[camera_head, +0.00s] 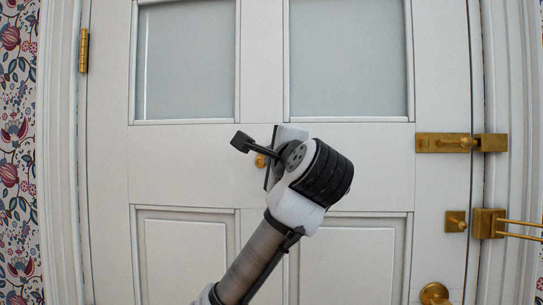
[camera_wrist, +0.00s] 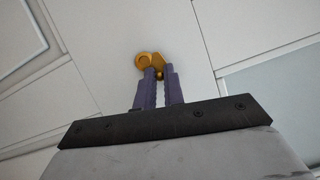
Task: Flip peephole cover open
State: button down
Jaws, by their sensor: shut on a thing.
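The fingers are hidden in the head view. I cannot tell how far the cover is turned.
A brass bolt (camera_head: 447,143), a small brass plate (camera_head: 456,221), a brass latch (camera_head: 488,223) with rods and a round knob (camera_head: 434,294) are at the door's right side. A hinge (camera_head: 84,50) is at the left. The panel around the cover is clear.

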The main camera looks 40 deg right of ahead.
aim_at(265, 141)
jog(key=r+n+g, duration=0.1)
jog(key=n, duration=0.2)
jog(key=n+g+p, duration=0.1)
jog(key=n+g, duration=0.1)
jog(key=n, duration=0.1)
jog(key=r+n+g, duration=0.1)
jog(key=n, duration=0.2)
jog(key=shift+w+a+r+y+p, duration=0.2)
jog(key=shift+w+r+y+p, duration=0.1)
jog(key=shift+w+p, duration=0.1)
jog(key=shift+w+a+r+n+g+h, duration=0.1)
jog(key=shift+n+g+h, duration=0.1)
jog(key=shift+n+g, duration=0.3)
jog(key=shift+w+a+r+n+g+h, duration=0.1)
jog(key=shift+n+g+h, duration=0.15)
jog(key=shift+n, duration=0.35)
jog(key=c, duration=1.5)
grip_release()
jog(key=shift+s+a+f+b, duration=0.1)
jog(key=shift+b, duration=0.35)
